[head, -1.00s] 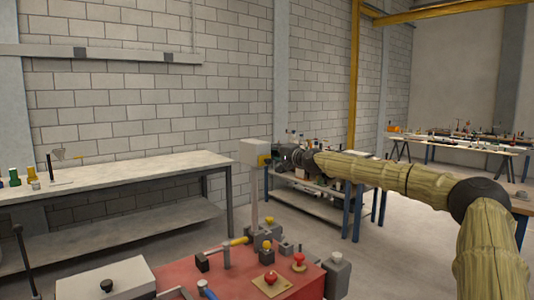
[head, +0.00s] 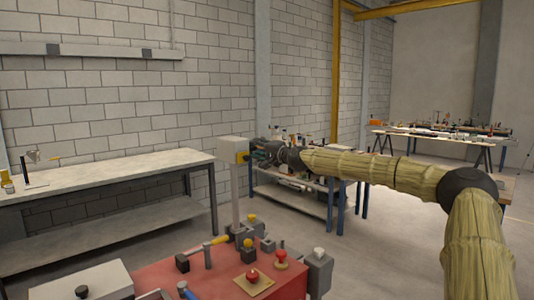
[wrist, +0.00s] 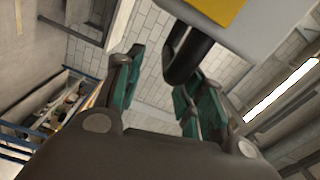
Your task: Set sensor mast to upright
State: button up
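The sensor mast is a pale box (head: 233,149) on a thin light post (head: 235,203), rising from the back of the red bench in the head view. The post looks close to vertical there; an exact tilt I cannot tell. A yellow patch is on the box's right side, and it also shows in the wrist view (wrist: 222,8). My gripper (head: 256,154) is at that side of the box. In the wrist view my gripper (wrist: 158,92) has its green-padded fingers apart. A dark curved handle (wrist: 190,55) reaches down between them, nearer the right finger; contact is unclear.
The red bench top (head: 190,268) holds a yellow-handled lever (head: 215,241), a red button on a plate (head: 252,277) and several knobs close below the mast. A long pale table (head: 110,175) stands left. A cluttered shelf (head: 295,200) stands behind my gripper. The floor at right is clear.

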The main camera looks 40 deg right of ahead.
jog(key=shift+s+a+r, duration=0.15)
jog(key=shift+s+a, duration=0.15)
jog(key=shift+s, duration=0.6)
jog(key=shift+s+a+r, duration=0.1)
jog(key=shift+s+a, duration=0.25)
jog(key=shift+s, duration=0.55)
jog(key=shift+s+a+r, duration=0.15)
jog(key=shift+s+a, duration=0.15)
jog(key=shift+s, duration=0.6)
jog(key=shift+s+d+f, duration=0.15)
jog(key=shift+d+f, duration=0.15)
jog(key=shift+d, duration=0.3)
